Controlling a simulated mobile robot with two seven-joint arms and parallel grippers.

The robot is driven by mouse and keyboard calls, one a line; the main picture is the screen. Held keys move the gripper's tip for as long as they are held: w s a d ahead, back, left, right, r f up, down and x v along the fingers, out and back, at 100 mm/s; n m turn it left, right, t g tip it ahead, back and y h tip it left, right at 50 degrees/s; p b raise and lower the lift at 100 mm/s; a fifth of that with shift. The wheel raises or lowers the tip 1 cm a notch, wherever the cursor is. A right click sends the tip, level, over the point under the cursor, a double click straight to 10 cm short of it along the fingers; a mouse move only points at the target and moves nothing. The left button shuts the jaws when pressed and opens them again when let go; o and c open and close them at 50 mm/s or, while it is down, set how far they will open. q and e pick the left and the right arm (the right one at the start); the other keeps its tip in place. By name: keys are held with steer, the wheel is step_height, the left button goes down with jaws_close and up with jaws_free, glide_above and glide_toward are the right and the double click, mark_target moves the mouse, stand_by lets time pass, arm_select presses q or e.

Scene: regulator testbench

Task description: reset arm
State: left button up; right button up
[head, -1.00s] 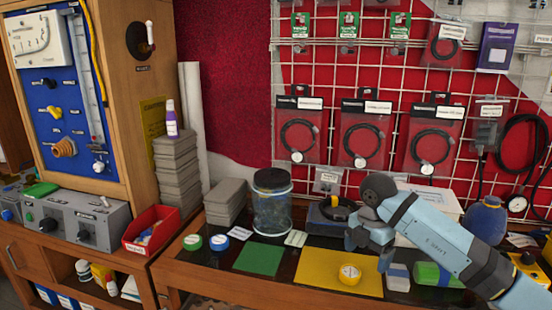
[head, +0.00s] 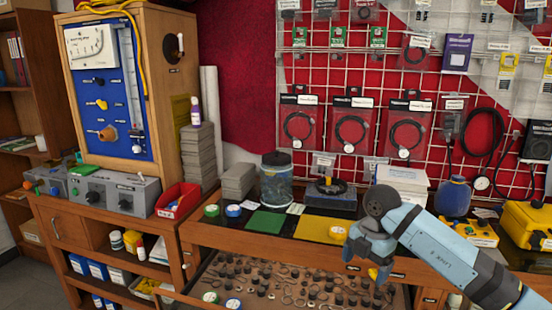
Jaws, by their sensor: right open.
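My right arm comes in from the lower right, and its blue-grey gripper (head: 370,268) points down in front of the bench's front edge, above the right part of the open drawer (head: 230,268). The jaws are open. A small yellow piece (head: 374,273) shows at the fingertips; I cannot tell whether it lies between them or behind them. My left gripper is not in view.
The drawer holds several small dark parts and rings. A red bin (head: 178,200) stands left. A yellow case (head: 527,225) stands right.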

steer(key=s+a+f+n+g+y, duration=0.25)
steer(key=s+a+f+y, duration=0.3)
steer(key=a, duration=0.45)
steer(key=s+a+r+m+t+y, duration=0.25)
steer(key=s+a+t+y, duration=0.4)
steer(key=y, duration=0.75)
steer(key=s+d+f+m+t+h, duration=0.2)
steer(key=d+f+m+t+h, duration=0.25)
steer(key=m+t+h, duration=0.35)
steer(key=s+d+f+m+t+h, duration=0.25)
steer(key=d+f+m+t, duration=0.2)
steer(key=m, duration=0.55)
steer(key=s+d+f+m+g+h, duration=0.3)
steer(key=s+f, duration=0.3)
steer(key=f, duration=0.1)
steer(key=s+d+f+m+g+h, duration=0.2)
steer(key=s+d+f+g+h, duration=0.15)
steer(key=s+f, duration=0.35)
arm_select(q)
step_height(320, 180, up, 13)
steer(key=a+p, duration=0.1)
steer(key=p, duration=1.5)
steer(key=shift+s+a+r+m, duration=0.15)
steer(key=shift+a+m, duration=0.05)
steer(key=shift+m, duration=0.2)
arm_select(e)
step_height(320, 180, up, 12)
steer(key=s+t, duration=0.1)
steer(key=shift+d, duration=0.15)
